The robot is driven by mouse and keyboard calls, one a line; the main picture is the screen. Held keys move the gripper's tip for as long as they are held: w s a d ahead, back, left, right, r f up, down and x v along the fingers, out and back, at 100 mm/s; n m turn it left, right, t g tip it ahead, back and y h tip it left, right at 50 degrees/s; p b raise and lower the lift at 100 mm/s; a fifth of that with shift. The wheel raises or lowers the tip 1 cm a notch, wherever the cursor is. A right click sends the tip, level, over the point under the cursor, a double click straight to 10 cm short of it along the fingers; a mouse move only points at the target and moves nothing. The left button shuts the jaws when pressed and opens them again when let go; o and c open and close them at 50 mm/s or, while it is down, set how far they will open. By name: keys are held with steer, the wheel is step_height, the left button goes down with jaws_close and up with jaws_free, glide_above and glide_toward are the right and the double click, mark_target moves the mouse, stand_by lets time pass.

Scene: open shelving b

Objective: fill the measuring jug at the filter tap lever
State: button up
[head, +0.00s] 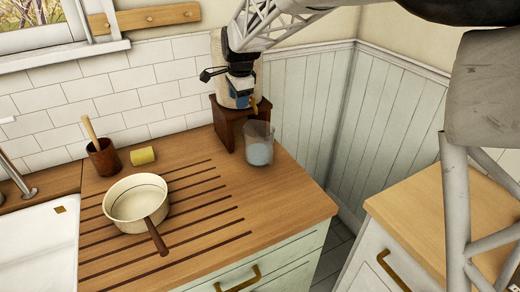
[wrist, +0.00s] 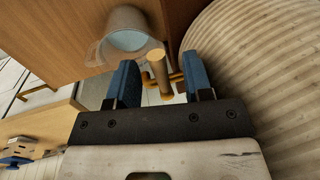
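The clear measuring jug (head: 259,146) stands upright on the wooden counter below the tap, with pale blue liquid inside. In the wrist view the jug (wrist: 126,38) is ahead, at the upper left. The brass filter tap (head: 254,104) projects from the water filter. In the wrist view the tap (wrist: 159,72) and its short lever (wrist: 176,78) lie between my gripper's blue fingers. My gripper (wrist: 160,66) is open, with a gap on both sides of the tap. In the head view my gripper (head: 240,92) is in front of the filter and partly hides it.
The ribbed filter body (wrist: 262,70) is close on the right in the wrist view. It stands on a wooden base (head: 229,124). A saucepan (head: 135,203), a utensil pot (head: 103,158) and a yellow cylinder (head: 142,156) are left on the counter. Panelled walls meet behind.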

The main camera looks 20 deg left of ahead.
step_height(320, 180, up, 8)
steer(key=s+d, duration=0.1)
steer(key=shift+f, duration=0.2)
stand_by(0.6)
steer(key=shift+d, duration=0.15)
steer(key=s+d+r+n, duration=0.1)
steer(key=s+d, duration=0.4)
steer(key=d, duration=0.6)
steer(key=s+d+n, duration=0.2)
steer(key=s+d, duration=0.2)
steer(key=d, duration=0.6)
steer(key=s+d+r+n, duration=0.1)
steer(key=s+d, duration=0.4)
steer(key=d, duration=0.6)
steer(key=s+d+f+n, duration=0.1)
steer(key=s+d+f, duration=0.2)
steer(key=s+d, duration=0.2)
steer(key=s+d+f+n+h, duration=0.1)
steer(key=s+d+f+n, duration=0.1)
steer(key=s+d, duration=0.4)
steer(key=s+d+f+n+t, duration=0.1)
steer(key=s+d+f, duration=0.3)
steer(key=s, duration=0.7)
steer(key=shift+d+f+n+h, duration=0.25)
steer(key=shift+d+n+h, duration=0.2)
steer(key=shift+d, duration=0.3)
